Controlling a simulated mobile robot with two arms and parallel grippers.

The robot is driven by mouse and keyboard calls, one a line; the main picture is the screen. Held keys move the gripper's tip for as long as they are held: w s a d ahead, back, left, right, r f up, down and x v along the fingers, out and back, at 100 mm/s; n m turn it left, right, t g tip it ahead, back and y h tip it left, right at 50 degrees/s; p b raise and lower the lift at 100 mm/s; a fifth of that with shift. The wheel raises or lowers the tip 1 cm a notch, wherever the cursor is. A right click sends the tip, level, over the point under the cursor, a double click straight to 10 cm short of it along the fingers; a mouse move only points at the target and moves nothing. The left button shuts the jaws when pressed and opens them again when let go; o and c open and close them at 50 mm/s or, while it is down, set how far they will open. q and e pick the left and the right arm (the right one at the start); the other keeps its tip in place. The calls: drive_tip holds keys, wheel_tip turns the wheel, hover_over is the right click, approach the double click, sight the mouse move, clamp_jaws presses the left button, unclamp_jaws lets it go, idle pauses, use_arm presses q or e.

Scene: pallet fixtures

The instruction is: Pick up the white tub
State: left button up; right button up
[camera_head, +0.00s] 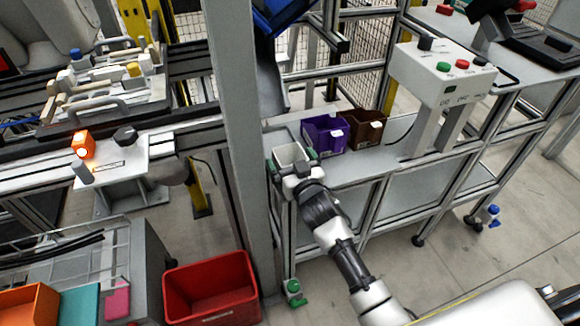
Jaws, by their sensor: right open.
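The white tub (290,152) is a small open-topped bin at the left end of the grey shelf top, just right of the tall grey post. My right gripper (292,161) is at the tub's near side, its green-tipped fingers spread apart toward the tub's left and right sides. I cannot tell whether the fingers touch the tub. The gripper hides the lower near part of the tub. My left gripper is not in view.
A purple bin (325,133) and a brown bin (364,128) stand right of the tub. A white button box (442,75) stands farther right. The grey post (238,130) rises close on the left. A red crate (210,288) is on the floor.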

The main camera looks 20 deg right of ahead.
drive_tip(key=shift+w+a, duration=0.1)
drive_tip(key=shift+w, duration=0.3)
drive_tip(key=shift+c, duration=0.3)
drive_tip(key=c, duration=0.8)
